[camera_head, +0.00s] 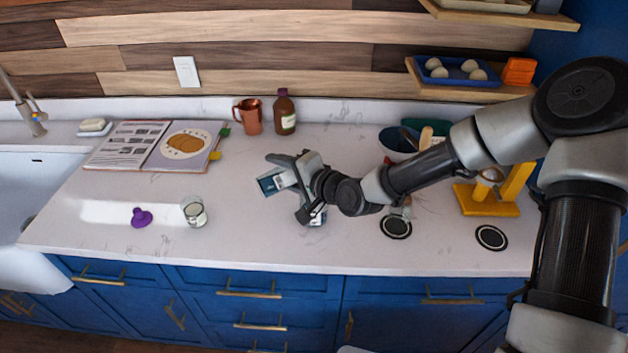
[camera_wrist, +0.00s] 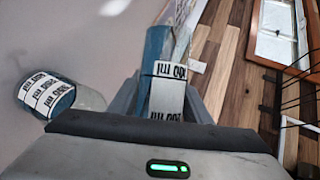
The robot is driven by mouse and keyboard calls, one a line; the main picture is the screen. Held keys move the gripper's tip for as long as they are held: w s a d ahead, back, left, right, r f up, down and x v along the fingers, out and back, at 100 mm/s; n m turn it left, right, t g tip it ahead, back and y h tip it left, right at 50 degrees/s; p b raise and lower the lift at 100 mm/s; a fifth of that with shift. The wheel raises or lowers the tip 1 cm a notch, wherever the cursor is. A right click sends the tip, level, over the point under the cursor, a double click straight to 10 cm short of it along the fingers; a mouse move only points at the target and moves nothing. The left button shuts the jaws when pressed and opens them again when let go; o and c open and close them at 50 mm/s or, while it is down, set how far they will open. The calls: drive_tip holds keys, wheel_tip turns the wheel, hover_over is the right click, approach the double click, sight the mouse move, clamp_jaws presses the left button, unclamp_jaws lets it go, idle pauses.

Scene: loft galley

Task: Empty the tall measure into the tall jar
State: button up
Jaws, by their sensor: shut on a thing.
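My gripper (camera_head: 287,188) is shut on a measure with a blue-and-white label (camera_head: 268,184), held above the middle of the counter. The measure lies tilted, its far end pointing left. In the wrist view the held measure (camera_wrist: 168,90) shows a white scale marked in ml between my fingers. A second measure with a similar scale (camera_wrist: 48,95) shows at left in the wrist view; it also shows partly below my gripper in the head view (camera_head: 318,218). A clear glass jar (camera_head: 194,212) stands left of my gripper, apart from it. Whether liquid is in the held measure is unclear.
A purple item (camera_head: 141,217) lies left of the jar. An open book (camera_head: 155,145), a copper mug (camera_head: 248,117) and a brown bottle (camera_head: 285,112) are behind. Round black coasters (camera_head: 396,227) and a yellow stand (camera_head: 487,202) are at right. Counter between jar and gripper is clear.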

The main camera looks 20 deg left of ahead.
drive_tip(key=shift+w+d+r+p, duration=0.15)
drive_tip(key=shift+r+p, duration=0.2)
drive_tip(key=shift+r, duration=0.1)
drive_tip(key=shift+f+m+y+b, duration=0.35)
drive_tip(key=shift+m+y+b, duration=0.25)
drive_tip(key=shift+m, duration=0.2)
idle(1.3)
drive_tip(key=shift+w+d+r+m+g, duration=0.1)
drive_tip(key=shift+r+m+g, duration=0.2)
drive_tip(key=shift+m, duration=0.1)
idle(0.6)
